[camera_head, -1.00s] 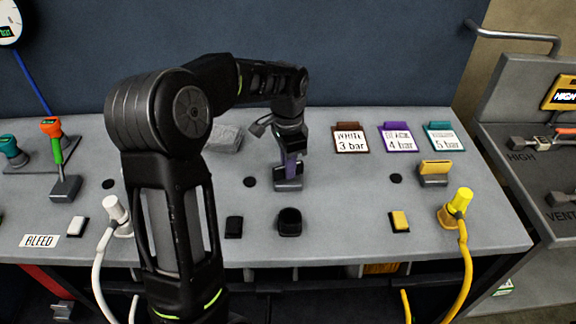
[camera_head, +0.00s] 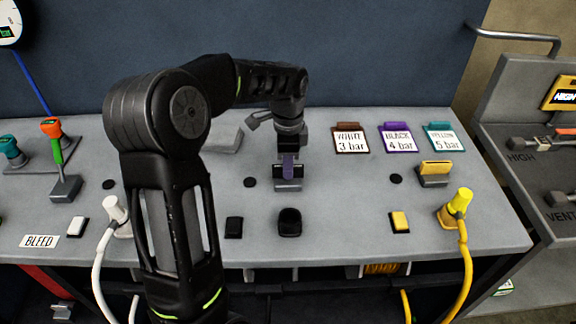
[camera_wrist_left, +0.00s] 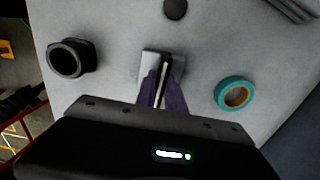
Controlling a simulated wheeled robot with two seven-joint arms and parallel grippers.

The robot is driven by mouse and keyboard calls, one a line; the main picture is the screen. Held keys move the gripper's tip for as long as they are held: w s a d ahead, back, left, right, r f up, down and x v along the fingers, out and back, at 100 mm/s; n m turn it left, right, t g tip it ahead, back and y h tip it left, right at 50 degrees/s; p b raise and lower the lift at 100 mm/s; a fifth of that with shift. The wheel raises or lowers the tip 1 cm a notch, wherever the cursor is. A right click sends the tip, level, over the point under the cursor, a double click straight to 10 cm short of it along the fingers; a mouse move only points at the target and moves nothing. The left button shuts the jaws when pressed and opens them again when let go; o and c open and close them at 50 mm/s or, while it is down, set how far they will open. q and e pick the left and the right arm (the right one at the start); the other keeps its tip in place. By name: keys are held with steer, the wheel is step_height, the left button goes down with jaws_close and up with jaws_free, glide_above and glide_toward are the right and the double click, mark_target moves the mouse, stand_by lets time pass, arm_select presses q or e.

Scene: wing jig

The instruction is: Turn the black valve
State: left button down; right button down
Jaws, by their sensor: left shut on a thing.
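The black valve (camera_head: 288,186) stands in the middle of the grey bench, on a small grey base. In the left wrist view its base (camera_wrist_left: 148,62) shows just ahead of the fingers. My left gripper (camera_head: 288,168) is directly over it, pointing down. Its purple-grey fingers (camera_wrist_left: 160,92) are shut on the valve's handle, a thin strip of which shows between them. The fingers hide most of the handle. My right gripper is not in view.
A black round socket (camera_head: 290,222) and a black switch (camera_head: 234,227) sit in front. The yellow valve (camera_head: 434,173) and yellow plug (camera_head: 457,204) are to the right. Pressure tags (camera_head: 397,140) stand behind. A teal tape roll (camera_wrist_left: 235,93) lies nearby in the wrist view.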

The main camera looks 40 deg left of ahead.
arm_select(q)
steer(key=c, duration=1.4)
jaws_free()
steer(key=shift+c, duration=0.2)
steer(key=shift+r+b, duration=0.45)
steer(key=shift+r, duration=3.5)
